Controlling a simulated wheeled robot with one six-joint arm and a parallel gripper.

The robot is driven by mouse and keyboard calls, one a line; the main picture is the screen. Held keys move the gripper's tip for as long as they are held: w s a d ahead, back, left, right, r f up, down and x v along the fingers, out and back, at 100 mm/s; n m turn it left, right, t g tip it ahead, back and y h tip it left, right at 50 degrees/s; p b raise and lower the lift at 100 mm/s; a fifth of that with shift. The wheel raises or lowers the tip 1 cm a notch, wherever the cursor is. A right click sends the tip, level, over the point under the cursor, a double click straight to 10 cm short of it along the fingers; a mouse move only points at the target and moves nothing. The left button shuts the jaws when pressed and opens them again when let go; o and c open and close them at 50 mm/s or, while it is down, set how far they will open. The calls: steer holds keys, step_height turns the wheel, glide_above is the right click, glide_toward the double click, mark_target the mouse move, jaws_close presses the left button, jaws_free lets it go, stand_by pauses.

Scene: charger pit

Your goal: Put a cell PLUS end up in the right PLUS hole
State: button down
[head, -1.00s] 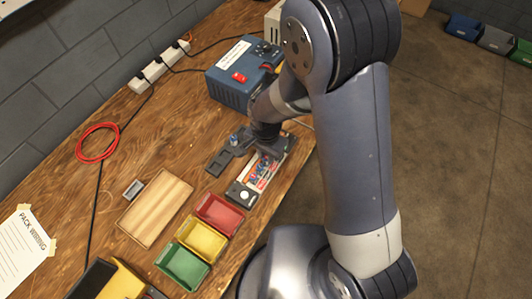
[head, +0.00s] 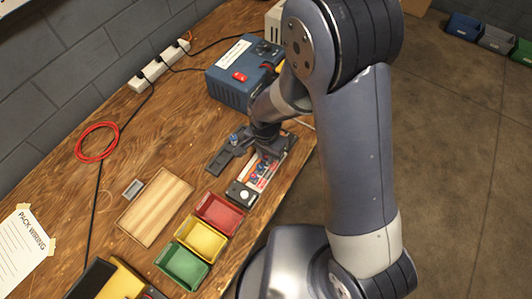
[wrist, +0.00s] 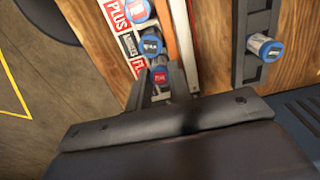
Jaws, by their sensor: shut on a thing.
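The charger (head: 257,173) is a pale strip with red labels near the table's front edge. In the wrist view its PLUS label (wrist: 117,13) is at upper left, with a MINUS label below and another red label cut off below that.
A dark rack (head: 219,163) beside the charger holds another blue cell, which shows tilted in the wrist view (wrist: 265,47). A blue power box (head: 232,88) stands behind. Red, yellow and green bins (head: 183,267) and a wooden tray (head: 154,207) lie in front.

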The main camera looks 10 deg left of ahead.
steer(key=shift+f+b, duration=0.25)
steer(key=shift+b, duration=0.05)
stand_by(0.5)
steer(key=c, duration=1.2)
jaws_free()
steer(key=shift+r, duration=0.15)
steer(key=shift+r+p, duration=2.4)
steer(key=shift+r, duration=1)
steer(key=shift+f, duration=0.15)
step_height(320, 180, down, 7)
steer(key=b, duration=0.4)
steer(key=shift+r+b, duration=0.2)
steer(key=shift+b, duration=0.15)
